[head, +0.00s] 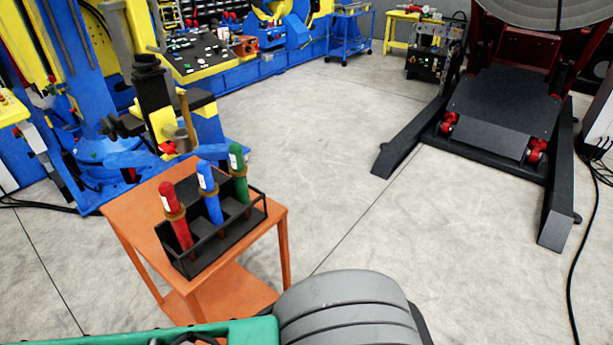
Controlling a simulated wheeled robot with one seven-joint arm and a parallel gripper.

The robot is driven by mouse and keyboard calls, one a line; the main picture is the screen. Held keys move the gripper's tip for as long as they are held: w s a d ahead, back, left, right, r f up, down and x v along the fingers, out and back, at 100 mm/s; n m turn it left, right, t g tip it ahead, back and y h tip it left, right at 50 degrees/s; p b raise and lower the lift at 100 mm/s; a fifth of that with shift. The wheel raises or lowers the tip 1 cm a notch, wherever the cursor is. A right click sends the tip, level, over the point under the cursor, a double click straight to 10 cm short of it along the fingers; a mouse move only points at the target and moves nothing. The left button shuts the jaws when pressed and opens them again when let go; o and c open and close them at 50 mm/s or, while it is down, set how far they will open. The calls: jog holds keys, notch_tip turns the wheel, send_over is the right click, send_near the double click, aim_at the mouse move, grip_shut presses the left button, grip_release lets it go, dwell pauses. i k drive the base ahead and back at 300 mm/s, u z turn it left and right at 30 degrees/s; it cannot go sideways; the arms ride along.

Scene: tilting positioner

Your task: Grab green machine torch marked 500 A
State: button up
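A green torch (238,172) stands upright in the right-hand slot of a black holder (212,246). A small white label shows on it, but its text is too small to read. The holder sits on an orange table (130,215). My gripper is not in view, so its state does not show.
A blue and yellow machine (85,80) stands behind the table at left. A tilting positioner (500,110) with long black feet stands at right. Black cables (575,270) lie on the floor at far right. The grey floor (350,180) between is clear.

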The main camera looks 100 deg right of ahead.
aim_at(238, 170)
jog(key=k, duration=0.6)
jog(key=z, duration=1.05)
jog(key=i, duration=0.5)
